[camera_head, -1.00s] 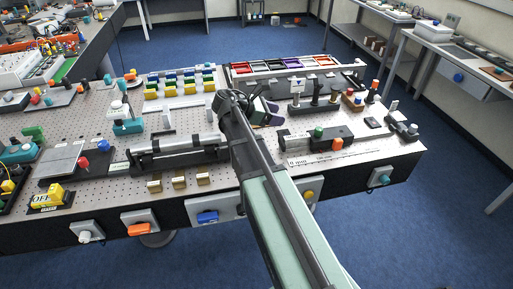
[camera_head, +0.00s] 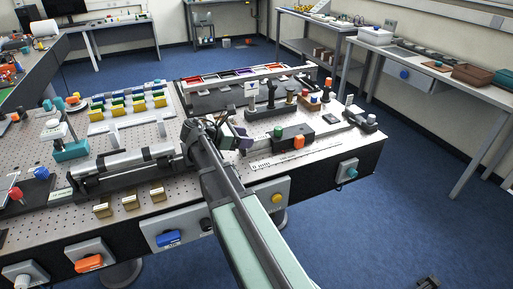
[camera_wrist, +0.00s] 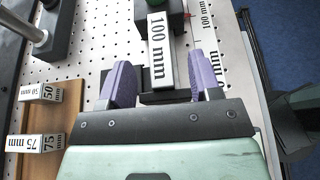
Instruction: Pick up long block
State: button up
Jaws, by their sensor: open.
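The long block (camera_wrist: 160,55), pale grey with a "100 mm" label, shows in the wrist view, lying lengthwise on or just above a dark base. My gripper (camera_wrist: 160,62) has its two purple fingers apart, one on each side of the block, with gaps between fingers and block. I cannot tell the height of the fingertips over it. In the head view my gripper (camera_head: 236,138) is over the middle of the pegboard table, left of a black fixture; the block cannot be made out there.
Shorter blocks marked 50 mm (camera_wrist: 41,94) and 75 mm (camera_wrist: 36,142) sit on a wooden tray at left in the wrist view. A black fixture (camera_head: 290,138) with green and orange knobs stands close to my gripper. A white ruler strip (camera_head: 275,160) lies in front of it.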

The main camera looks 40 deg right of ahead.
aim_at(257, 138)
jog(key=b+x, duration=0.1)
jog(key=x, duration=0.2)
jog(key=shift+d+f, duration=0.25)
jog(key=shift+d+r, duration=0.1)
grip_shut()
jog(key=shift+r, duration=0.1)
